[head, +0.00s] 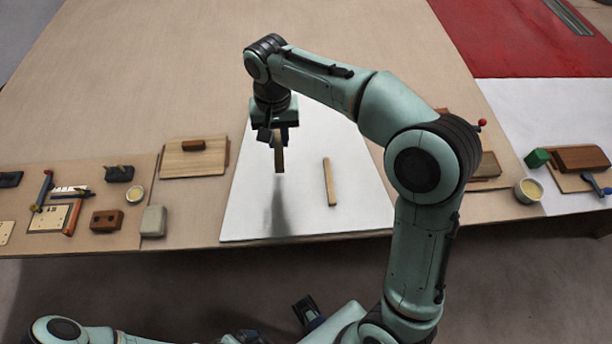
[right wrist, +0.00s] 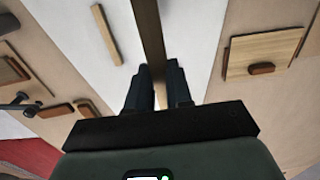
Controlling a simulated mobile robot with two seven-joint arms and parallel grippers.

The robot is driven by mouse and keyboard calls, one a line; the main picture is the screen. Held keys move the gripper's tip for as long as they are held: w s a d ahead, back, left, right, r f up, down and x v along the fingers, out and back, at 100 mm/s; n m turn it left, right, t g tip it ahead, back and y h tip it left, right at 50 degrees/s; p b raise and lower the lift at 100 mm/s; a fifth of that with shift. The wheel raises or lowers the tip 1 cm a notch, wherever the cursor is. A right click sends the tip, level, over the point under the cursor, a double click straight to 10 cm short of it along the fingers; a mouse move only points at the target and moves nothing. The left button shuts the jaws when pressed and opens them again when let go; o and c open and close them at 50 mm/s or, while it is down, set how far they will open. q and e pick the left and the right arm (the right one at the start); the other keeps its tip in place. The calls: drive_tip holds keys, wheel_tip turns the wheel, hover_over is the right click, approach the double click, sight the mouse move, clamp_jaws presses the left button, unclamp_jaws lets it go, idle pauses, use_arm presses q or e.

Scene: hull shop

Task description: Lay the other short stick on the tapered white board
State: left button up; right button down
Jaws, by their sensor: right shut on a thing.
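The tapered white board (head: 352,215) lies on the bench in the middle of the head view, narrower at its far end. One short wooden stick (head: 329,182) lies on it, right of centre; it also shows in the right wrist view (right wrist: 106,35). My right gripper (head: 279,138) is shut on the other short stick (head: 279,160), which hangs down above the board's left part, casting a shadow. The right wrist view shows this stick (right wrist: 149,35) between the fingers (right wrist: 157,88). A dark gripper, apparently my left (head: 306,309), is low in front of the bench; its jaws are unclear.
A wooden board with a brown block (head: 193,146) lies left of the white board. Tools and small blocks crowd the bench's left end. A cup (head: 528,190), a green block (head: 537,158) and a brown block (head: 582,158) are at right. The bench behind is clear.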

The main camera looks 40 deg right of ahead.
sight(284, 186)
wheel_tip(284, 186, down, 19)
drive_tip(key=shift+f+b, duration=0.2)
drive_tip(key=shift+b, duration=1)
drive_tip(key=shift+f, duration=0.15)
drive_tip(key=c, duration=1)
unclamp_jaws()
drive_tip(key=shift+r, duration=0.25)
wheel_tip(284, 186, up, 12)
drive_tip(key=shift+f+p, duration=0.1)
drive_tip(key=shift+p, duration=0.6)
drive_tip(key=shift+a, duration=0.1)
